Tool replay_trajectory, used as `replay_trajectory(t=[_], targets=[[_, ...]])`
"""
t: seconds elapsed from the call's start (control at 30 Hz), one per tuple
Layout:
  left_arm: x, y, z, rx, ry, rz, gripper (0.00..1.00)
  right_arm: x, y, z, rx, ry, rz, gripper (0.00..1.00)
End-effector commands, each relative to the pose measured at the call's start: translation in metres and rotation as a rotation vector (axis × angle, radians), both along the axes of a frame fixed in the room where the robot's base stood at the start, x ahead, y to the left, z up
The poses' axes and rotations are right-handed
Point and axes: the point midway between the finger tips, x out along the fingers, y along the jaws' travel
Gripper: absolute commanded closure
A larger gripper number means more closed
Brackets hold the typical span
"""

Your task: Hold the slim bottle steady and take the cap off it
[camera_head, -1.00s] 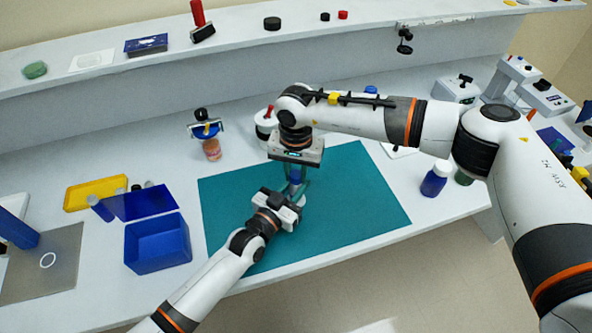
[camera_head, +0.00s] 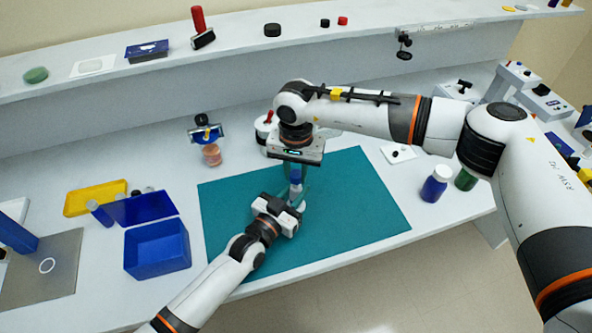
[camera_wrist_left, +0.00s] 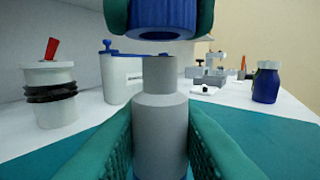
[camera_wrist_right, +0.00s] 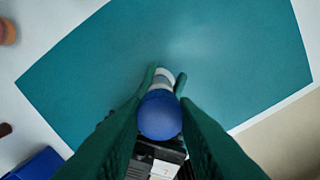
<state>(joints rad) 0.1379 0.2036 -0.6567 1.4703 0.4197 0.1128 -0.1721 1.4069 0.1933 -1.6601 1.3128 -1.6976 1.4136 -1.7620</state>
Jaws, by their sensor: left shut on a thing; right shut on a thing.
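The slim grey bottle (camera_wrist_left: 160,130) stands upright in the left wrist view, its narrow neck bare. My left gripper (camera_head: 294,205) is shut around its body, low over the mat. The blue cap (camera_wrist_left: 165,20) is above the neck, with a clear gap between them. My right gripper (camera_head: 295,172) points down and is shut on the cap, which also shows as a round blue top in the right wrist view (camera_wrist_right: 160,116). The bottle is mostly hidden by the grippers in the head view.
A teal mat (camera_head: 350,210) lies under the grippers, mostly clear. An open blue box (camera_head: 157,248) and a yellow tray (camera_head: 95,197) are at left. A blue bottle with a white cap (camera_head: 435,184) is at right. A white pot with a red handle (camera_wrist_left: 50,95) stands behind.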

Motion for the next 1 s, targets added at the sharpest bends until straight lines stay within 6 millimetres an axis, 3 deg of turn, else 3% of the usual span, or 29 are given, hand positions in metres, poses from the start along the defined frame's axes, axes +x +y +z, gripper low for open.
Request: replay_trajectory(t=[0.33, 0.6, 0.63, 0.73, 0.77, 1.0], targets=[[0.0, 0.0, -0.001, 0.002, 0.002, 0.0, 1.0, 0.001, 0.0, 0.035, 0.0, -0.002, 0.0, 1.0], [0.0, 0.0, -0.001, 0.002, 0.002, 0.0, 1.0, 0.0, 0.0, 0.04, 0.0, 0.0, 0.0, 1.0], [0.0, 0.0, -0.001, 0.002, 0.002, 0.0, 0.7, 0.0, 0.0, 0.04, 0.0, 0.0, 0.0, 1.0], [0.0, 0.0, -0.001, 0.002, 0.002, 0.0, 0.54, 0.0, 0.0, 0.04, 0.0, 0.0, 0.0, 1.0], [0.0, 0.0, -0.001, 0.001, 0.002, 0.0, 0.5, 0.0, 0.0, 0.04, 0.0, 0.0, 0.0, 1.0], [0.0, 0.0, 0.0, 0.001, 0.001, 0.0, 0.5, 0.0, 0.0, 0.04, 0.0, 0.0, 0.0, 1.0]])
